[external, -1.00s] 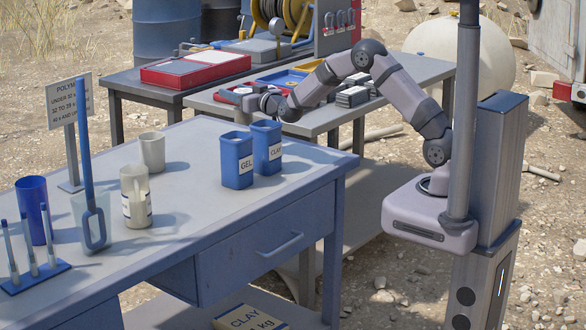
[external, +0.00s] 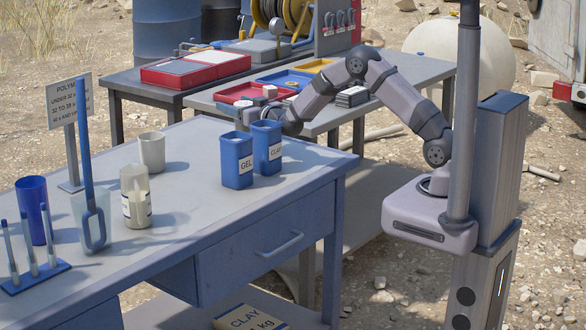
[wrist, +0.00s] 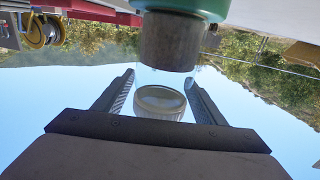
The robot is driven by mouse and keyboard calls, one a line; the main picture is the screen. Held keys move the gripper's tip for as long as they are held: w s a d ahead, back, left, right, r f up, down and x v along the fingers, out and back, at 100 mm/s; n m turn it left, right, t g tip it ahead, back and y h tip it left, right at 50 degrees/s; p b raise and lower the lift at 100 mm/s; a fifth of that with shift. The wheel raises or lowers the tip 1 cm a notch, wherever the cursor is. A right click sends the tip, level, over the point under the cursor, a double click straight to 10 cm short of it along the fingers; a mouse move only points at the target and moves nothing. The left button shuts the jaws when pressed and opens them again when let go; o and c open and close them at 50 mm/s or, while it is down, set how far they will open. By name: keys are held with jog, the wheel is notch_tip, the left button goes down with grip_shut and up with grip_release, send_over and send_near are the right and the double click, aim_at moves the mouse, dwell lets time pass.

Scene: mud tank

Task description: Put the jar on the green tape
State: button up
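The blue GEL cup (external: 236,160) and CLAY cup (external: 266,148) stand close in front of my gripper. Two beakers, a blue cylinder (external: 35,210) and a sign stand farther left. Red, yellow and blue trays (external: 285,78) lie behind. The blue table's (external: 230,215) front right is clear.

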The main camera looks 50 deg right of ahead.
aim_at(245, 104)
jog(key=shift+r, duration=0.1)
jog(key=shift+r, duration=0.15)
jog(key=shift+s+a, duration=0.15)
jog(key=shift+s, duration=0.45)
jog(key=s, duration=0.3)
jog(key=shift+s+a+b, duration=0.15)
jog(key=shift+a+b, duration=0.15)
jog(key=shift+b, duration=0.05)
jog(key=r, duration=0.7)
jog(key=shift+s, duration=0.2)
jog(key=shift+f, duration=0.1)
